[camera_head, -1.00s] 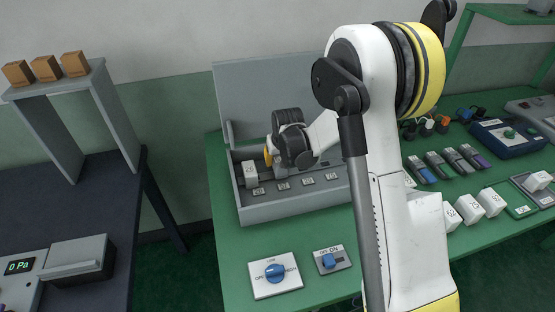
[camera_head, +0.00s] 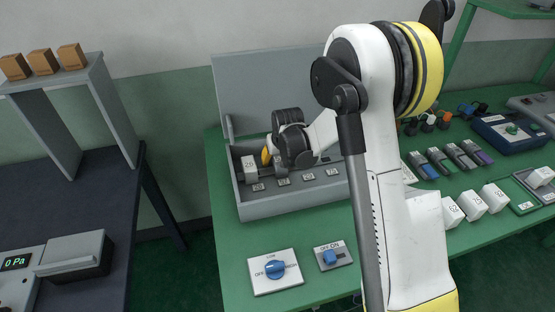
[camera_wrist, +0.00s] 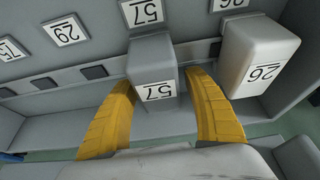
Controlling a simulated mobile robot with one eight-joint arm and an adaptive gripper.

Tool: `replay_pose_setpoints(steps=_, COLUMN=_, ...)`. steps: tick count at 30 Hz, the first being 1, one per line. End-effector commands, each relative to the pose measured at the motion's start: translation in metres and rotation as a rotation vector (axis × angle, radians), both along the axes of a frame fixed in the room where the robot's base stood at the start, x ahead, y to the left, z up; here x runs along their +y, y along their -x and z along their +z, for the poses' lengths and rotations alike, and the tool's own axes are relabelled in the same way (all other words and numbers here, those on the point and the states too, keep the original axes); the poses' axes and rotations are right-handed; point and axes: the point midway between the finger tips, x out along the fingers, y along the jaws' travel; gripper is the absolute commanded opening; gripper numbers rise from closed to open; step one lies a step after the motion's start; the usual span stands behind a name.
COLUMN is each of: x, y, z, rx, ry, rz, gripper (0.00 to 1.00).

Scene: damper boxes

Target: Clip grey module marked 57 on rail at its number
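The grey module marked 57 (camera_wrist: 153,72) stands in the rail box, directly in front of the plate marked 57 (camera_wrist: 146,12) in the wrist view. It looks lined up with that plate; whether it is fully clipped cannot be told. My gripper (camera_wrist: 160,82) has its yellow fingers on either side of the module. A gap shows between the right finger and the module; the left finger is close to its side. In the head view my gripper (camera_head: 272,160) is down inside the grey rail box (camera_head: 290,207) and hides the module.
A module marked 26 (camera_wrist: 262,52) stands close to the right finger. Plates marked 29 (camera_wrist: 66,30) and 73 (camera_wrist: 10,50) have no modules in front. Several white modules (camera_head: 473,205) stand on the green table at right. Switch panels (camera_head: 275,272) sit in front of the box.

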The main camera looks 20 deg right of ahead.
Motion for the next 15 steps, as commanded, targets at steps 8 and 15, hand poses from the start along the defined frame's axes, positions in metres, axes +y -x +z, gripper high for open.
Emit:
replay_pose_setpoints(steps=8, x=0.0, y=0.002, z=0.005, rx=0.0, ry=0.0, rz=0.0, gripper=0.6)
replay_pose_setpoints(steps=15, x=0.0, y=0.02, z=0.045, rx=0.0, ry=0.0, rz=0.0, gripper=0.6)
